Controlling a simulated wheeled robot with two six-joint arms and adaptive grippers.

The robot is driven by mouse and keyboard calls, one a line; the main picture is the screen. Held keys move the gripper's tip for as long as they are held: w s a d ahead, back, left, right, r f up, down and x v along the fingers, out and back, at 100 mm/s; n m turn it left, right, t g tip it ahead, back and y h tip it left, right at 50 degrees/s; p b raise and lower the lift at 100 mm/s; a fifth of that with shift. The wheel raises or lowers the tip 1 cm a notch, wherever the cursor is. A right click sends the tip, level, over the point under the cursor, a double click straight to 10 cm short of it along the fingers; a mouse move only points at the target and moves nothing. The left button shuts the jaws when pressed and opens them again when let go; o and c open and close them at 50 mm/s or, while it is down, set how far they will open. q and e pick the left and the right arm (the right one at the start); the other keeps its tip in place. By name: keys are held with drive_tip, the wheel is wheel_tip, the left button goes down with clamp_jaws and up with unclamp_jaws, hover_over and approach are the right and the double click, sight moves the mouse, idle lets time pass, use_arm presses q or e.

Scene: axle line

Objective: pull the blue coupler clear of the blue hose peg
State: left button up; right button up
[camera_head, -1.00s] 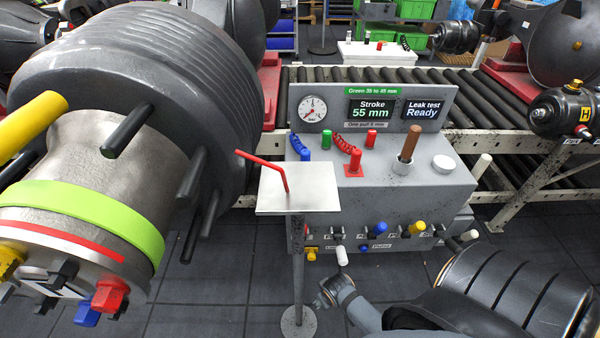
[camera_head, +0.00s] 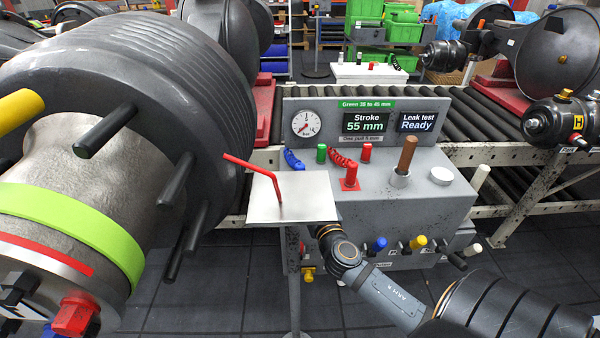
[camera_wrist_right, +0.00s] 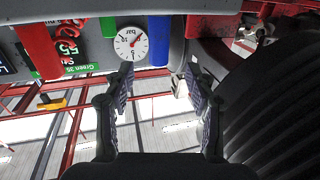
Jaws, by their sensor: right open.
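In the right wrist view, a blue upright cylinder (camera_wrist_right: 160,38) stands ahead of the gap between my fingers. My right gripper (camera_wrist_right: 158,78) is open and empty. In the head view its fingers are hidden behind the plate; only my wrist and forearm show. My left gripper is not in view.
The metal plate (camera_head: 290,205) on a post, with a bent red rod (camera_head: 252,175), stands in front of the console (camera_head: 420,210). Green (camera_head: 321,153) and red (camera_head: 365,151) parts stand right of the coupler. A large dark chamber (camera_head: 170,75) fills the left.

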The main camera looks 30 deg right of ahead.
drive_tip(key=x, duration=0.4)
drive_tip(key=shift+p, duration=0.3)
drive_tip(key=shift+w, duration=0.15)
drive_tip(key=p+x, duration=0.1)
drive_tip(key=x, duration=0.3)
drive_tip(key=shift+d+p, duration=0.15)
drive_tip(key=shift+p, duration=0.15)
drive_tip(key=shift+w+d+f, duration=0.1)
drive_tip(key=shift+w+f, duration=0.05)
drive_tip(key=shift+w, duration=0.25)
drive_tip(key=shift+s, duration=0.1)
drive_tip(key=shift+c, duration=0.6)
clamp_jaws()
